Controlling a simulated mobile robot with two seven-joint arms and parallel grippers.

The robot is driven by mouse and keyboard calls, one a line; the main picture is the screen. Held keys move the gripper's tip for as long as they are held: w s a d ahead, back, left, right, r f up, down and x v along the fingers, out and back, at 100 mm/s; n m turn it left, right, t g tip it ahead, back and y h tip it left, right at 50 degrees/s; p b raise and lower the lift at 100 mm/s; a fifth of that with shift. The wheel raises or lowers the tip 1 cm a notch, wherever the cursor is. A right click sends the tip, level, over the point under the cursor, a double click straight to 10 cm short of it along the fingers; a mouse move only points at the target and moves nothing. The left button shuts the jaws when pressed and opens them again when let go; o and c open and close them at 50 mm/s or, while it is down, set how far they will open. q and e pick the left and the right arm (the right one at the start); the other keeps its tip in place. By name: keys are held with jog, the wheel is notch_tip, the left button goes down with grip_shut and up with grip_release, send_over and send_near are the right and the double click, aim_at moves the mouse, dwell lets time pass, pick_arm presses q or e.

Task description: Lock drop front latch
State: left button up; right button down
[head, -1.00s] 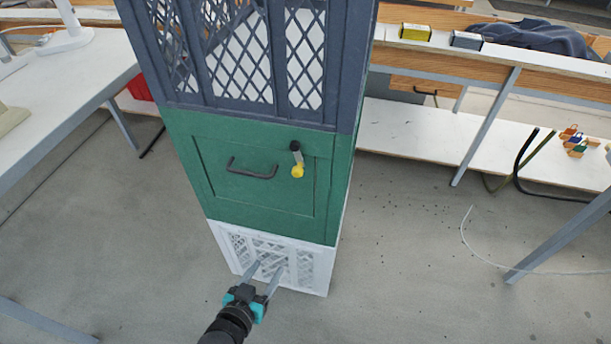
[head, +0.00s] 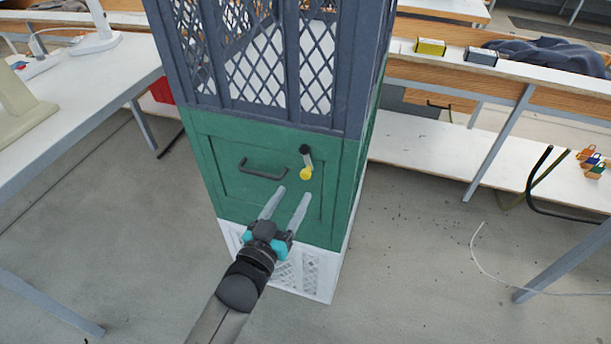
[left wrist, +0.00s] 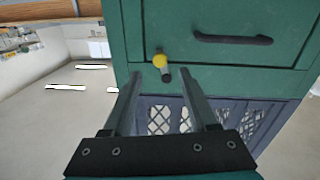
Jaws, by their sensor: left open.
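The green drop-front crate (head: 225,190) sits between a dark slatted crate above and a white one below. Its front panel has a dark bar handle (head: 262,168) and, to the right of it, a latch (head: 305,160) with a dark stub on top and a yellow knob below. In the left wrist view the latch (left wrist: 160,62) shows with its yellow knob, left of the handle (left wrist: 232,39). My left gripper (head: 287,198) is open and empty, its fingers pointing up at the panel just below the latch, apart from it. My right gripper is not in view.
The dark slatted crate (head: 330,118) stands on top and the white crate (head: 310,285) below. A white table (head: 60,110) stands at left. A bench with a low shelf (head: 425,165) is at right. Floor in front is clear.

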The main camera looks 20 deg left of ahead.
aim_at(304, 177)
pick_arm(q)
jog(key=w, duration=0.2)
jog(key=w+b, duration=0.1)
jog(key=w, duration=0.4)
jog(key=shift+w+d+b, duration=0.15)
jog(key=shift+d+b, duration=0.15)
jog(key=shift+d, duration=0.1)
jog(key=shift+w, duration=0.35)
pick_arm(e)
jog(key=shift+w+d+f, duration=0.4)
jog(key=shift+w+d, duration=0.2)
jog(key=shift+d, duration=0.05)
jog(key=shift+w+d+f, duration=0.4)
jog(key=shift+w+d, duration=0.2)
pick_arm(q)
grip_shut()
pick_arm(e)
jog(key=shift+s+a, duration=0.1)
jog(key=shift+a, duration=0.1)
